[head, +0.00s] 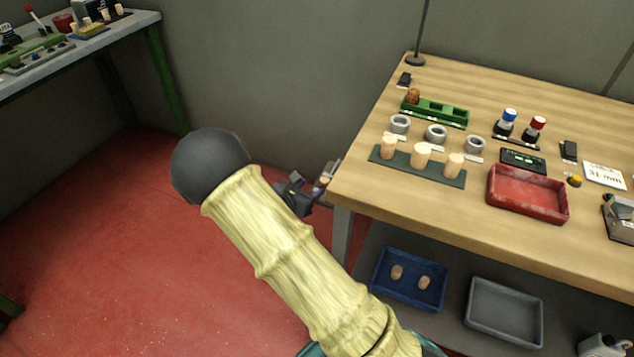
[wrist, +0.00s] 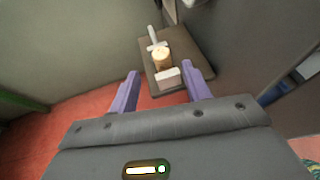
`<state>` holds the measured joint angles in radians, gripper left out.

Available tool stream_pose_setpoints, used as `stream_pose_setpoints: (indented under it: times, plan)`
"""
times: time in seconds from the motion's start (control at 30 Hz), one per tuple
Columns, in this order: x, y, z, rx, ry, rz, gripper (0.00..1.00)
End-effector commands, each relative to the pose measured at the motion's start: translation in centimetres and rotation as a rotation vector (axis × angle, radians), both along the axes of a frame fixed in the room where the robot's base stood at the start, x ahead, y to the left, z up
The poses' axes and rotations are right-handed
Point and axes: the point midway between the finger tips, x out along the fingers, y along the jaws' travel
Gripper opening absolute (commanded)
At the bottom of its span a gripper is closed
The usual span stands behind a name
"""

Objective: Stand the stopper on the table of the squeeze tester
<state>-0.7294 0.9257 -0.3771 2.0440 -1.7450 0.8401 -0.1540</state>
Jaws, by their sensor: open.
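In the wrist view, a tan cork stopper (wrist: 161,58) stands on a dark grey plate (wrist: 196,69), between a white block (wrist: 167,77) and a pale rod-like part (wrist: 153,37). My gripper (wrist: 162,78) is open, its purple fingers on either side of the picture's middle. The stopper shows beyond the fingertips, in line with the gap; the distance is unclear. In the head view my gripper (head: 326,178) is beside the wooden bench's left edge, partly behind my arm. A green device with a red-knobbed lever (head: 30,10), perhaps the squeeze tester, is at the upper left, cut off by the frame.
The wooden bench (head: 400,205) bears a dark strip with three stoppers (head: 421,157), a green rack (head: 435,112), grey rings and a red tray (head: 527,194). Below are a blue bin (head: 408,295) with two stoppers and a grey bin (head: 505,312). Red floor separates the benches.

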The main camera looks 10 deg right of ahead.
Motion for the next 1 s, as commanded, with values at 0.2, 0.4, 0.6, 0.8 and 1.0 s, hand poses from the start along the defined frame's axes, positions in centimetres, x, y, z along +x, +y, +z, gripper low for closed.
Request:
stream_pose_setpoints:
  times: [0.2,0.4,0.6,0.8,1.0]
  plan:
    - [-2.6,2.8,1.7,0.001,0.001,0.003,0.48]
    - [-3.6,3.7,2.2,-0.001,0.0,0.001,0.48]
    - [-3.7,3.7,2.2,-0.001,-0.001,0.0,0.48]
    - [-3.7,3.7,2.1,-0.001,-0.001,0.0,0.48]
    - [-3.7,3.7,2.1,0.0,0.0,0.0,0.48]
